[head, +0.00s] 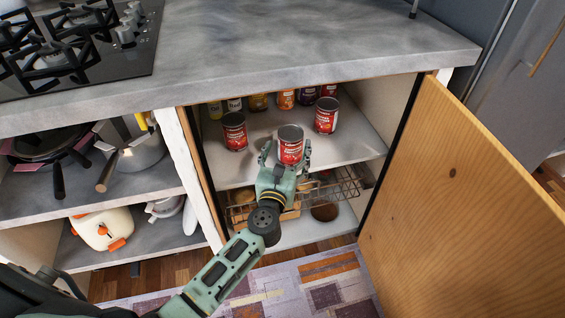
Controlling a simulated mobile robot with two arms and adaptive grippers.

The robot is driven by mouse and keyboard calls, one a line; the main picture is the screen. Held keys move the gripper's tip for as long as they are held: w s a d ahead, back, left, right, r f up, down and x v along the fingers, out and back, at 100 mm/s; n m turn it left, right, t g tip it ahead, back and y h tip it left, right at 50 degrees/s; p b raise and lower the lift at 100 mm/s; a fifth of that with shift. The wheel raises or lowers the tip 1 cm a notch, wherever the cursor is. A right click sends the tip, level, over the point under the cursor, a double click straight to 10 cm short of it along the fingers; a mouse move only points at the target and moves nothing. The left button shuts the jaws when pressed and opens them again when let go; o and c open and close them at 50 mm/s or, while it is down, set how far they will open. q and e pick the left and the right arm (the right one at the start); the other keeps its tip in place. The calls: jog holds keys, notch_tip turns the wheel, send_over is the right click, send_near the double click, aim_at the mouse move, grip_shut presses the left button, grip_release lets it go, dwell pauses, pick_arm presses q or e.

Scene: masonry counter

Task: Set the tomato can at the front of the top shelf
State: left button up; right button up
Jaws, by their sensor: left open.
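The tomato can (290,143), red with a silver lid, stands upright at the front edge of the top shelf (352,149) in the open cabinet. My left gripper (286,153) reaches in from the front. It is open, with one finger on each side of the can's lower part. The can's base is hidden behind the gripper, so I cannot tell exactly how it rests or whether the fingers touch it. Two similar red cans stand on the same shelf, one at left (234,134) and one at right (326,116). My right gripper is not in view.
Several more cans and jars (259,102) line the shelf's back. A wire basket (349,187) sits below the shelf. The open wooden door (455,200) stands at right. The stone counter (270,45) overhangs above. Pans (50,146) and a white-orange appliance (101,231) fill the left shelves.

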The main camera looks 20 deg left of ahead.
pick_arm(q)
jog(key=s+d+r+m+g+h, duration=0.1)
jog(key=s+d+m+g+h, duration=0.1)
jog(key=s+d+m+h, duration=0.8)
jog(key=s+d+r+m+g+h, duration=0.1)
jog(key=s+d+m+g+h, duration=0.35)
jog(key=m, duration=1.05)
jog(key=s+a+f+m+g+y, duration=0.4)
jog(key=s+f+m+y, duration=0.3)
jog(key=s+m, duration=0.4)
jog(key=s+a+f+m+g+y, duration=0.3)
jog(key=s+a+f+y, duration=0.1)
jog(key=s+a, duration=0.6)
jog(key=shift+s+a+f+g+y, duration=0.3)
jog(key=shift+a+y, duration=0.25)
jog(key=shift+a, duration=0.45)
